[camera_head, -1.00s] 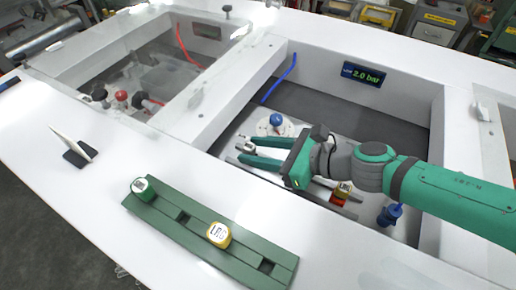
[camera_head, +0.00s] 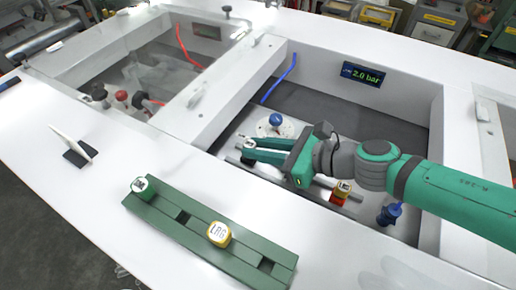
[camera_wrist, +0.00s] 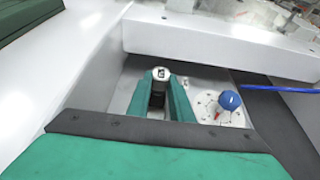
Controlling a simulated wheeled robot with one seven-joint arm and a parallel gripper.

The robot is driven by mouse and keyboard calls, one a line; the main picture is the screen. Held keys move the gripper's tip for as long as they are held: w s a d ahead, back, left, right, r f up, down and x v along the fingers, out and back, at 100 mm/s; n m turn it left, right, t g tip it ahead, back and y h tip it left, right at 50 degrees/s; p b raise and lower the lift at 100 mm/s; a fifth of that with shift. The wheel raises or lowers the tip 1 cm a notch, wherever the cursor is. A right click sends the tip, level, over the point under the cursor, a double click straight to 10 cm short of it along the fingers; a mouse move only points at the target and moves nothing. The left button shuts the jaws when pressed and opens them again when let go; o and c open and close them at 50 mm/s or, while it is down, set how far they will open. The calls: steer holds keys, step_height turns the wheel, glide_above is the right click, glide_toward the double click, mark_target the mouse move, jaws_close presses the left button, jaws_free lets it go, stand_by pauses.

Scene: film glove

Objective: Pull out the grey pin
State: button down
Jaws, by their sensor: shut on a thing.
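The grey pin (camera_wrist: 161,74) has a pale round cap with a dark mark and stands between the fingertips in the wrist view. Its head also shows at the finger ends in the head view (camera_head: 248,143). My gripper (camera_head: 250,148) has green fingers and is shut on the grey pin, inside the right-hand bay of the white bench. In the wrist view the fingers (camera_wrist: 162,100) lie on both sides of the pin. The pin's lower end is hidden.
A blue knob (camera_head: 275,119) on a round white plate is just beyond the fingers. A green rail (camera_head: 205,238) with green and yellow capped pieces lies in front. White walls enclose the bay.

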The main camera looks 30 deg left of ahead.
steer(key=shift+w+r, duration=0.1)
stand_by(0.3)
steer(key=shift+r, duration=0.45)
steer(key=shift+d+r, duration=0.1)
steer(key=shift+r, duration=1.35)
steer(key=shift+r, duration=0.15)
